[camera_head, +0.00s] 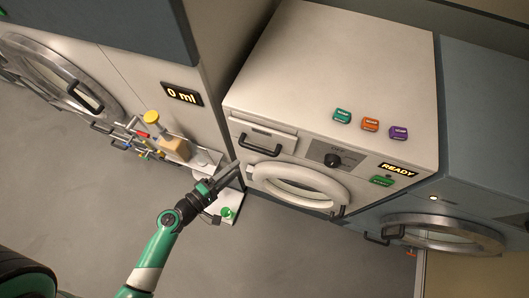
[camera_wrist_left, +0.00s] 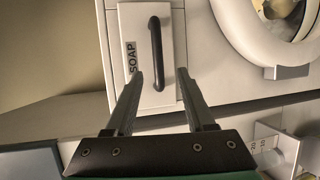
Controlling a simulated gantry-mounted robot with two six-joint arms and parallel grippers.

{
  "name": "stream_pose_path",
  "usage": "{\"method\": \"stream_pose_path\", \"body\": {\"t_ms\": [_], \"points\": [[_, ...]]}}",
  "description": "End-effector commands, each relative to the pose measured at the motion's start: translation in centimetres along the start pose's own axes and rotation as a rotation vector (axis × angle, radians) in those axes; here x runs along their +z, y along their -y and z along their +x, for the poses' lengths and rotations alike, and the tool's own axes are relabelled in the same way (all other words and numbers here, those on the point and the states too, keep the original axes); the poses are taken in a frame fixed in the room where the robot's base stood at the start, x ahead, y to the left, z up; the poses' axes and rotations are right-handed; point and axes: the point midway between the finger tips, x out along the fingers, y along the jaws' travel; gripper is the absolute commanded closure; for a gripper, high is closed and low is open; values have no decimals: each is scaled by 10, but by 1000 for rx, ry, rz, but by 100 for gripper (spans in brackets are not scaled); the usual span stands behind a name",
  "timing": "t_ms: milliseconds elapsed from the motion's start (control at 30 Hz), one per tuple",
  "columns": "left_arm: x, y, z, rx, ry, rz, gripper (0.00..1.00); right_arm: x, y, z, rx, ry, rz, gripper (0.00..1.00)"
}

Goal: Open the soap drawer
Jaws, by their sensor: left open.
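The soap drawer (camera_head: 270,133) is at the left end of the white washing machine's front in the head view, and it looks shut. Its black bar handle (camera_head: 262,150) spans the front. In the left wrist view the drawer front (camera_wrist_left: 174,20) reads SOAP, with the handle (camera_wrist_left: 156,50) upright in the picture. My left gripper (camera_head: 236,166) is open and empty, just left of and below the handle in the head view. In the left wrist view the fingertips (camera_wrist_left: 160,74) lie either side of the handle's lower end; I cannot tell whether they touch. My right gripper is out of view.
The round door (camera_head: 300,186) is right of the drawer, with a dial (camera_head: 332,161) and READY display (camera_head: 398,170) above. A shelf with bottles and a yellow-topped container (camera_head: 152,117) is at left.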

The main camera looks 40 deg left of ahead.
Motion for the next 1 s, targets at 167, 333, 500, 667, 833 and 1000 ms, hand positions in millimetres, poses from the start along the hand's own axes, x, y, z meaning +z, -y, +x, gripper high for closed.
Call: {"method": "stream_pose_path", "body": {"t_ms": [167,333,500,667,833,1000], "points": [[0,-4,9,4,5,4,45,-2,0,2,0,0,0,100],[2,-5,40,6,8,6,45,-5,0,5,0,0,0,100],[1,-4,79,6,7,7,45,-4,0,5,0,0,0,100],[1,-4,106,5,5,5,45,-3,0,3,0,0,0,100],[1,-4,117,4,4,6,45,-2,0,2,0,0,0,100],[1,-4,118,4,4,6,45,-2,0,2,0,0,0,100]]}}
